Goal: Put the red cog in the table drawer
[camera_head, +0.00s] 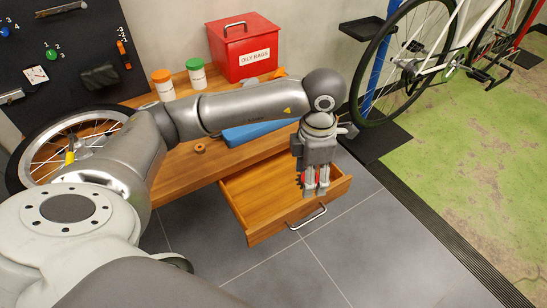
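The table drawer (262,229) is pulled out and its wooden floor looks bare. My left gripper (315,192) points down over the right part of the drawer. A small red, toothed-looking piece, the red cog (301,179), shows at the fingers, which appear shut on it. Most of the cog is hidden by the fingers. The cog seems to be above the drawer floor, but its exact height cannot be told. My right gripper is not in view.
The wooden table (182,178) bears a red oily-rags box (243,50), an orange-capped bottle (163,85), a green-capped bottle (196,74), a blue item (245,133) and a small orange ring (200,148). A wheel (38,150) lies left. A bike stands right.

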